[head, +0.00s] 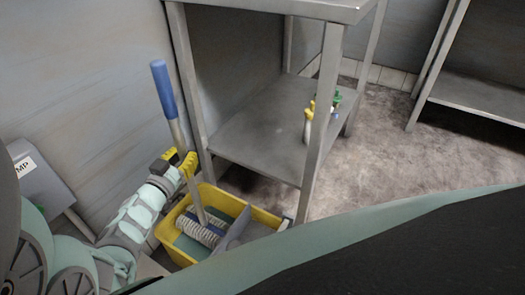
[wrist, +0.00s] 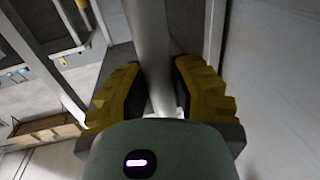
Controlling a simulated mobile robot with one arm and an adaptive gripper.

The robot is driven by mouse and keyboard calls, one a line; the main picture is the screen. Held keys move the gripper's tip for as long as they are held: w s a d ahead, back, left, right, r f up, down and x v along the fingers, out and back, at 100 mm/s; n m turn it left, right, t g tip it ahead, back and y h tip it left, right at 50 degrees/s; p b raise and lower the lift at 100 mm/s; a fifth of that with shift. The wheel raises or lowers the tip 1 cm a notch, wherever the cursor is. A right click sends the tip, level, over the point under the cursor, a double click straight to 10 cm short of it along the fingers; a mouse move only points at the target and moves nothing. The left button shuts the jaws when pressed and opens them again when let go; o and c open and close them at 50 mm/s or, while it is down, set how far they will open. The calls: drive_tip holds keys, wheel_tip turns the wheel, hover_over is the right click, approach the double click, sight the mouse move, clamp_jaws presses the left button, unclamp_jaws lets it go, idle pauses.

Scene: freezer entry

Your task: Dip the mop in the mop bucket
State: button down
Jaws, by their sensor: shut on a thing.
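The mop (head: 174,120) has a blue-topped grey handle that leans slightly, its upper end to the left. My gripper (head: 180,162) has yellow fingers and is shut on the handle below the blue grip. In the wrist view the grey handle (wrist: 150,60) runs between the two yellow fingers of my gripper (wrist: 157,92). The striped mop head (head: 198,229) is at the lower end of the handle, within the rim of the yellow mop bucket (head: 262,214). I cannot tell how deep the head sits or whether it touches the bottom.
A metal shelf table (head: 262,146) stands right behind the bucket, with spray bottles (head: 309,120) on its lower shelf. A grey wall (head: 80,90) is at left, with a grey box (head: 45,190) near it. Another metal shelf (head: 480,95) stands at far right. Open floor (head: 390,150) lies between.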

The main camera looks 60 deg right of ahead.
sight(168, 118)
drive_tip(key=shift+d+r+p, duration=0.15)
drive_tip(key=shift+r+p, duration=4.05)
drive_tip(key=shift+r, duration=2.35)
